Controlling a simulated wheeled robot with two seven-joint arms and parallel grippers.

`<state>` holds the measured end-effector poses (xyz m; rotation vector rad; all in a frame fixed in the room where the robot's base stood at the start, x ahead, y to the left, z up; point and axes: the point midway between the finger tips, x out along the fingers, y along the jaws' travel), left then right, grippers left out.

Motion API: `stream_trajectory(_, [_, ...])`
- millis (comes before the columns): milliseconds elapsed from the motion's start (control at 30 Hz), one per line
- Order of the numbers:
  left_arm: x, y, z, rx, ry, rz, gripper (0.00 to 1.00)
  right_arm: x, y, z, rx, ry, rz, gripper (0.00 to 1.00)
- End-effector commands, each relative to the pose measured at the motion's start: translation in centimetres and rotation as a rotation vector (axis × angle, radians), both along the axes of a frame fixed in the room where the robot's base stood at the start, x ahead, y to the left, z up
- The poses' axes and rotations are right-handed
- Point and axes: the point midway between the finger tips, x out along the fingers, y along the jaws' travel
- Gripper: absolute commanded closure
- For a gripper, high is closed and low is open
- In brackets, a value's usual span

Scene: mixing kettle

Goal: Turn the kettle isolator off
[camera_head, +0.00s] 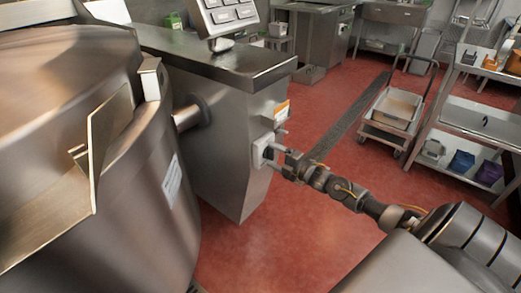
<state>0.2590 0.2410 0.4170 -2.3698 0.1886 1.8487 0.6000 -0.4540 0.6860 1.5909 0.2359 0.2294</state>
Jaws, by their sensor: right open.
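The large steel kettle (150,215) fills the left of the head view. A steel control cabinet (215,150) stands to its right. A small light-coloured isolator box (262,150) is on the cabinet's right face, below an orange-and-white label (282,112). My right gripper (270,153) reaches in from the right and is open, with its fingers right at the isolator. I cannot tell whether the fingers touch its knob, and the knob's position is hidden by them. My left gripper is not in view.
A keypad panel (230,14) stands on top of the cabinet. A trolley with a tray (396,108) and a steel shelf rack (490,122) with containers stand at the right. Red floor (262,240) is clear below my right arm. A drain channel runs across the floor behind.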

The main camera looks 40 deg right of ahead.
Motion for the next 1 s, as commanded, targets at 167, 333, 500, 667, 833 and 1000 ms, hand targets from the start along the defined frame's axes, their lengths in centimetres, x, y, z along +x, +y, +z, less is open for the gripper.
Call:
stream_trajectory(167, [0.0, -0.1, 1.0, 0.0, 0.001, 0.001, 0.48, -1.4, -0.4, 0.2, 0.001, 0.003, 0.0, 0.26])
stream_trajectory(333, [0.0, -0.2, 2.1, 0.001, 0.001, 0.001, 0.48, -3.5, -1.1, 0.2, 0.002, 0.005, -0.001, 0.26])
stream_trajectory(500, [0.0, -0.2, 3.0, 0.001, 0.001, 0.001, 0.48, -5.5, -1.7, 0.2, 0.001, 0.004, -0.002, 0.26])
stream_trajectory(667, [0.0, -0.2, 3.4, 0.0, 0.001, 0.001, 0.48, -6.6, -2.1, 0.1, 0.002, 0.001, -0.001, 0.26])
stream_trajectory(833, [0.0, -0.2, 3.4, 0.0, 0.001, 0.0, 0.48, -6.8, -2.1, 0.0, 0.001, -0.001, -0.001, 0.26])
stream_trajectory(1000, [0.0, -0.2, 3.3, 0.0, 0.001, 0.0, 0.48, -6.8, -2.1, 0.0, 0.002, 0.0, -0.002, 0.26])
